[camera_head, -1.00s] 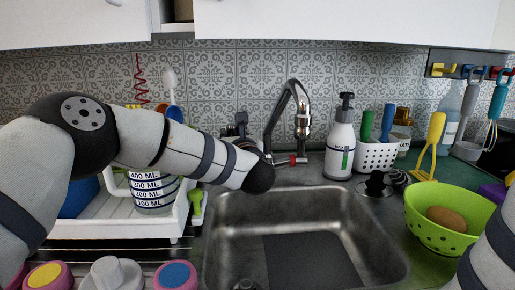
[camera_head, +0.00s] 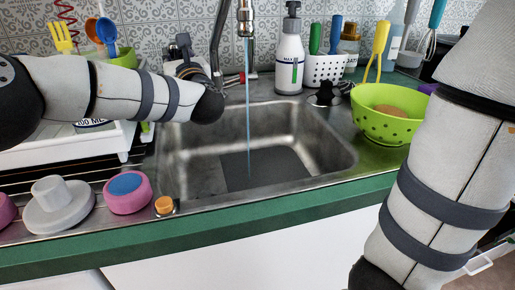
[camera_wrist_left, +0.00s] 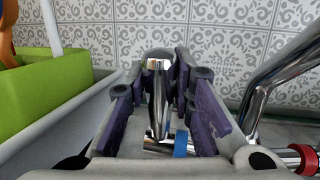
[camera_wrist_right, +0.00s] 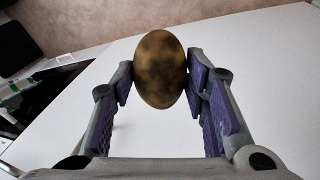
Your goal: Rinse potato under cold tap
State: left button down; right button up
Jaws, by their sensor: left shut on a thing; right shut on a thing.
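A dirty brown potato (camera_wrist_right: 160,68) is held between the fingers of my right gripper (camera_wrist_right: 160,80), in front of a white surface; the head view does not show that gripper. A chrome tap (camera_head: 245,14) pours a thin stream of water (camera_head: 248,95) into the steel sink (camera_head: 320,140). My left gripper (camera_head: 190,72) is at the left of the tap. In the left wrist view its fingers (camera_wrist_left: 158,78) are shut on a chrome tap handle (camera_wrist_left: 157,105) with a blue ring (camera_wrist_left: 180,144) at its base. A red-ringed part (camera_wrist_left: 302,158) is to the right.
A green colander (camera_head: 385,127) with a brown, rounded item (camera_head: 390,111) stands right of the sink. A soap bottle (camera_head: 290,58) and a white perforated holder (camera_head: 325,68) stand behind. Scrubbers (camera_head: 128,193) and a grey knobbed piece (camera_head: 58,208) lie front left. A white dish rack (camera_head: 60,145) is left.

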pick_arm(q)
jog(key=c, duration=1.4)
grip_release()
jog(key=shift+w+f, duration=0.1)
jog(key=shift+w, duration=0.1)
jog(key=shift+o, duration=0.2)
jog(key=v, duration=1.2)
